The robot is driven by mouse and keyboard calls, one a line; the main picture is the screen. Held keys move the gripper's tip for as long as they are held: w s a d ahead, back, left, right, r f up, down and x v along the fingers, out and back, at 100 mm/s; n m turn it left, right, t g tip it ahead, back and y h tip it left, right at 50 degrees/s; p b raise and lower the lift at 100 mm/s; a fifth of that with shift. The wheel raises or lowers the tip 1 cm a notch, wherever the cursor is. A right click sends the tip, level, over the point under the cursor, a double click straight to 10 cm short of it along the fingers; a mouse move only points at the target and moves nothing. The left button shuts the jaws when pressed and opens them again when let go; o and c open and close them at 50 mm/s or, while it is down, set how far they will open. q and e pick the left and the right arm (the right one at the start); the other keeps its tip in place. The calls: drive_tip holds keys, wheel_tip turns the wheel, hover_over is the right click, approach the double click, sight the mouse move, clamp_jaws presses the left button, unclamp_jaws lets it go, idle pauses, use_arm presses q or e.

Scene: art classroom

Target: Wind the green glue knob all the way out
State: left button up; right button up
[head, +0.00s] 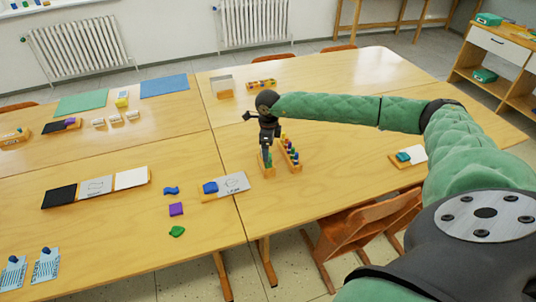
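My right gripper (267,148) comes in from the right and points down at a small wooden stand (268,172) on the table. A small dark green piece (267,160), which may be the green glue knob, shows at the fingertips and is partly covered by them. At this size I cannot tell whether the fingers are closed on it or only around it. Just to the right, a wooden rack (291,155) holds a row of several small coloured pieces. My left gripper is not in view.
Chairs (362,228) stand in front.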

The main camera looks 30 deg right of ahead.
idle(0.4)
drive_tip(key=shift+f+n+b, duration=0.1)
drive_tip(key=shift+n+b, duration=1.05)
drive_tip(key=shift+n, duration=0.15)
drive_tip(key=shift+n+b, duration=1.3)
drive_tip(key=shift+n, duration=0.4)
drive_tip(key=shift+n+b, duration=0.3)
drive_tip(key=shift+n, duration=0.2)
drive_tip(key=shift+f+b, duration=0.45)
drive_tip(key=shift+f, duration=0.05)
